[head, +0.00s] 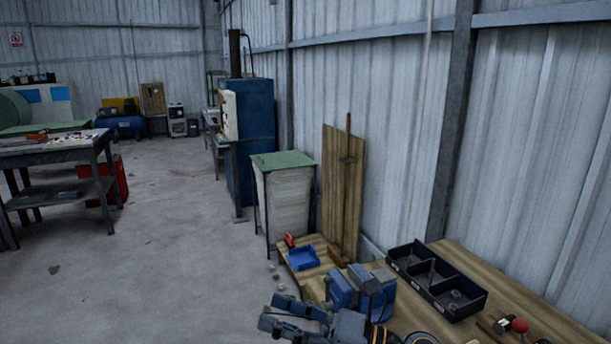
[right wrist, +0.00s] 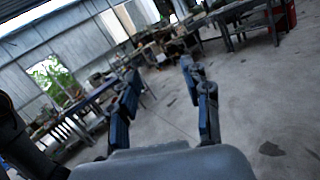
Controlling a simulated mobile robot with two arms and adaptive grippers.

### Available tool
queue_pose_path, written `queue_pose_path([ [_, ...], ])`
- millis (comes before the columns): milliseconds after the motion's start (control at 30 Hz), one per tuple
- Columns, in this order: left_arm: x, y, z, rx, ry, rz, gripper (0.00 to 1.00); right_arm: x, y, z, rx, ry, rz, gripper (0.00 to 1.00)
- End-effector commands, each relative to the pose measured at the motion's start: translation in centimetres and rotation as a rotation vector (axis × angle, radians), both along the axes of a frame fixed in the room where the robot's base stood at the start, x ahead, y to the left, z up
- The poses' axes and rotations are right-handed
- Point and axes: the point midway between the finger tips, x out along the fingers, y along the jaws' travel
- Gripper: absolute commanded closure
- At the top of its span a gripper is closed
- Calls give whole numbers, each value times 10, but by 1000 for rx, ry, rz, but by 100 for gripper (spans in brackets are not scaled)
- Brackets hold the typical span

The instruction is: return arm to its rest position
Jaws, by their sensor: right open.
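My right gripper (head: 293,315) is low in the head view, left of the near wooden bench. Its blue-grey fingers are apart, with nothing between them. In the right wrist view the two fingers of the right gripper (right wrist: 164,112) stand spread, pointing out over the grey floor and distant tables, touching nothing. My left gripper shows in neither view.
The wooden bench (head: 500,268) at lower right holds a black divided tray (head: 436,282), a blue vise (head: 355,290), a blue bin (head: 302,258) and a red-knobbed tool (head: 520,326). A green-topped stand (head: 282,161) and blue cabinet (head: 257,140) stand beyond.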

Motion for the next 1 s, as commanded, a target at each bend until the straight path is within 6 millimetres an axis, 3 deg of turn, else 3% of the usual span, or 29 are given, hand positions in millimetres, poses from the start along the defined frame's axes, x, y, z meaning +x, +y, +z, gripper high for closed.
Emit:
queue_pose_path([
  [100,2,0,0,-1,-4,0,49,15,-26,21,332,301,-158,52],
  [200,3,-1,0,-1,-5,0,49,32,-64,18,597,564,-293,52],
  [333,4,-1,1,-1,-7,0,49,44,-121,-17,930,919,-475,52],
  [433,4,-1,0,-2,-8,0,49,37,-164,-65,1174,1190,-629,52],
  [567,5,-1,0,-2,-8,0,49,2,-208,-141,1474,1529,-854,52],
  [700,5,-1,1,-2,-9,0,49,-61,-234,-211,1737,1819,-1104,52],
  [867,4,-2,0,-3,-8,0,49,-128,-243,-256,1922,2022,-1343,52],
  [900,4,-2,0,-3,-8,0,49,-143,-244,-263,-1927,-2028,1376,52],
  [1000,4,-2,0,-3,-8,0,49,-179,-244,-277,-1813,-1908,1366,52],
])
